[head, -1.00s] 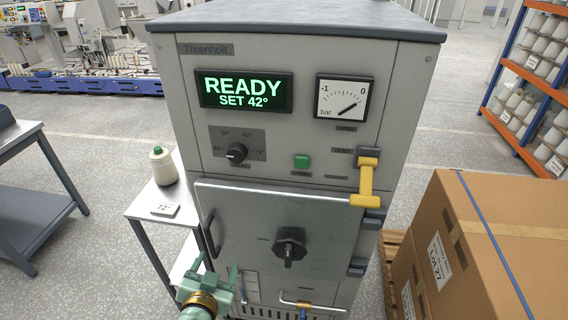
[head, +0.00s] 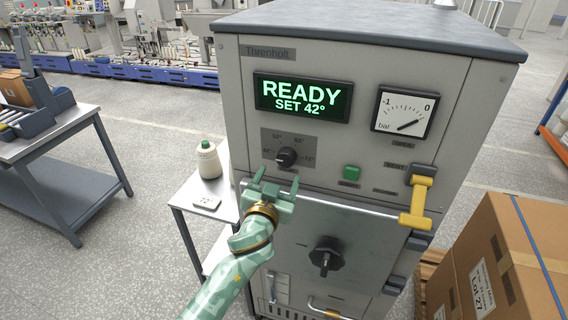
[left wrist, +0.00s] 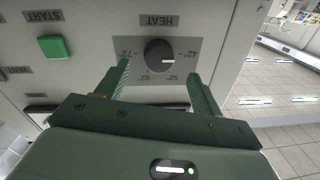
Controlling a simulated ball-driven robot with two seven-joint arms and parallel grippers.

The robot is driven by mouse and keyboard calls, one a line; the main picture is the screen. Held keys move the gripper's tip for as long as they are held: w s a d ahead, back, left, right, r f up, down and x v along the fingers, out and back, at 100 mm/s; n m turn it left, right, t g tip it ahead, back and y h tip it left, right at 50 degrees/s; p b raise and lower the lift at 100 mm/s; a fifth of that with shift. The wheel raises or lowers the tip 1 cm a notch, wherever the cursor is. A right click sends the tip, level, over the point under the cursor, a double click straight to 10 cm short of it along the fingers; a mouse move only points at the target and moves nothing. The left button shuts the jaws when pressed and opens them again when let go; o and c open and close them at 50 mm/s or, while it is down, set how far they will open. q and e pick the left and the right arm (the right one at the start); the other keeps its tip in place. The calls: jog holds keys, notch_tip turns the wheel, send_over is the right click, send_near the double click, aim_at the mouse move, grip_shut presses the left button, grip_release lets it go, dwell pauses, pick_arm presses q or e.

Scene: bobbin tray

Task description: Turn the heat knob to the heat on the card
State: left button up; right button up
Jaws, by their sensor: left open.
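The black heat knob (head: 287,157) is on the front panel of the grey machine, with marks from 42° to 72° around it. It also shows in the left wrist view (left wrist: 159,56), where its white pointer line lies toward 42°. The display (head: 302,97) reads READY, SET 42°. The white card (head: 207,202) on the side table appears to read 72°. My left gripper (head: 277,181) is open just below and in front of the knob. In the left wrist view its fingers (left wrist: 162,82) point toward the panel, one on each side of the knob's lower part, apparently not touching it.
A green button (head: 351,173) and a yellow lever handle (head: 418,203) are right of the knob. The machine door (head: 300,235) with a black hub is below. A cardboard box (head: 500,260) is at right.

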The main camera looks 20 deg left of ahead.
aim_at(285, 163)
pick_arm(q)
jog(key=w, duration=0.6)
jog(key=shift+a, duration=0.1)
jog(key=c, duration=1)
